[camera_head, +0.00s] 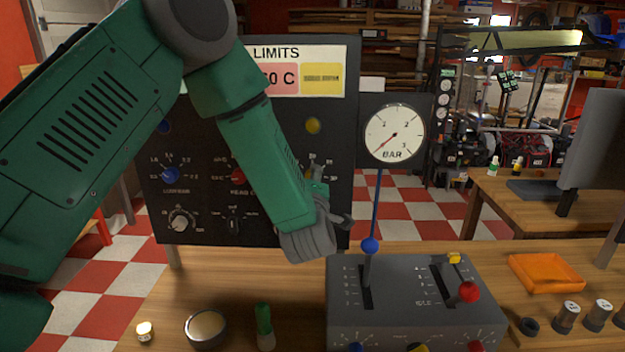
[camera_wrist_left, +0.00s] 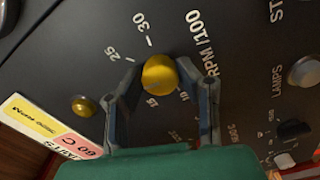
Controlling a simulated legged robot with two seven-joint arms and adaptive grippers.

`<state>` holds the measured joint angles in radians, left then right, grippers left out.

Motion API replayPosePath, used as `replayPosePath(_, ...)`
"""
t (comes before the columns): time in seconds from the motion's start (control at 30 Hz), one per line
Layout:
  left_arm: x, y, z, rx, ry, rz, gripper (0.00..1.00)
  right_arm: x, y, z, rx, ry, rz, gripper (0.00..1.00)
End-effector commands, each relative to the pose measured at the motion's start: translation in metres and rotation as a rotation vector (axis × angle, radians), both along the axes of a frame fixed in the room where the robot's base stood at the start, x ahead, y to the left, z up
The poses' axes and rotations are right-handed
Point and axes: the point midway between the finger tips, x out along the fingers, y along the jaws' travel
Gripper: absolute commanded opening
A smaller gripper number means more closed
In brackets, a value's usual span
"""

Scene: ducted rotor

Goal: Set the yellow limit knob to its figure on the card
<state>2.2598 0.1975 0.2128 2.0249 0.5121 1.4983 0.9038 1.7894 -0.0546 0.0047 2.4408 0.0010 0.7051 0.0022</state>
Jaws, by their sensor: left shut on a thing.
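The yellow limit knob (camera_wrist_left: 159,75) is on the dark panel in the left wrist view, among the figures 10, 15, 25 and 30 and the label RPM/100. Its pointer direction is not clear. My left gripper (camera_wrist_left: 163,82) has a finger on each side of it and is shut on it. In the head view the gripper (camera_head: 319,184) hides most of that dial. The LIMITS card (camera_head: 340,52) is at the panel's top, partly behind my arm. Its yellow field (camera_head: 322,79) has writing too small to read; it also shows in the left wrist view (camera_wrist_left: 36,118). My right gripper is out of view.
A yellow lamp (camera_head: 312,125) sits above the dial. Blue (camera_head: 171,174) and red (camera_head: 238,175) knobs are on the panel's left part. A BAR gauge (camera_head: 394,133) stands to the right. A grey lever box (camera_head: 415,305) stands in front on the bench; an orange tray (camera_head: 546,271) lies right.

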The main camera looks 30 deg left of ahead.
Motion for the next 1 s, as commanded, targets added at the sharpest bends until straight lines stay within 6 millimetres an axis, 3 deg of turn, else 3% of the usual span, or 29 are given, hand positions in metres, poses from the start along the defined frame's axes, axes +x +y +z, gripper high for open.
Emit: replayPosePath(1.0, -0.001, -0.001, -0.004, 0.822, 0.512, -0.006, 0.01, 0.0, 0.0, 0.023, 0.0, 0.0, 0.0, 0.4)
